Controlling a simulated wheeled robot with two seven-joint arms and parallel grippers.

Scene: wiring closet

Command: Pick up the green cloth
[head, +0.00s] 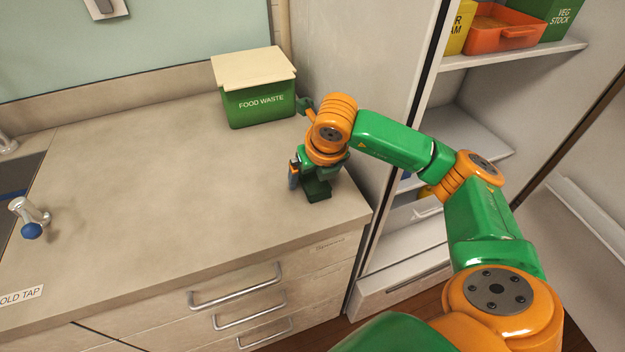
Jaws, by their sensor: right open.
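My right gripper (306,187) hangs low over the right end of the counter, in front of the food waste bin. It is open, with its fingers pointing down. A dark green, blocky shape shows at its right side; I cannot tell whether this is a finger or cloth. I see no clearly recognisable green cloth, and the wrist and gripper hide part of the counter there. My left gripper is not in view.
A green food waste bin (258,106) with a cream lid stands at the back of the counter (150,190). An open fridge (475,130) with an orange tub (503,37) is on the right. A sink tap (30,215) is at the left. The counter's middle is clear.

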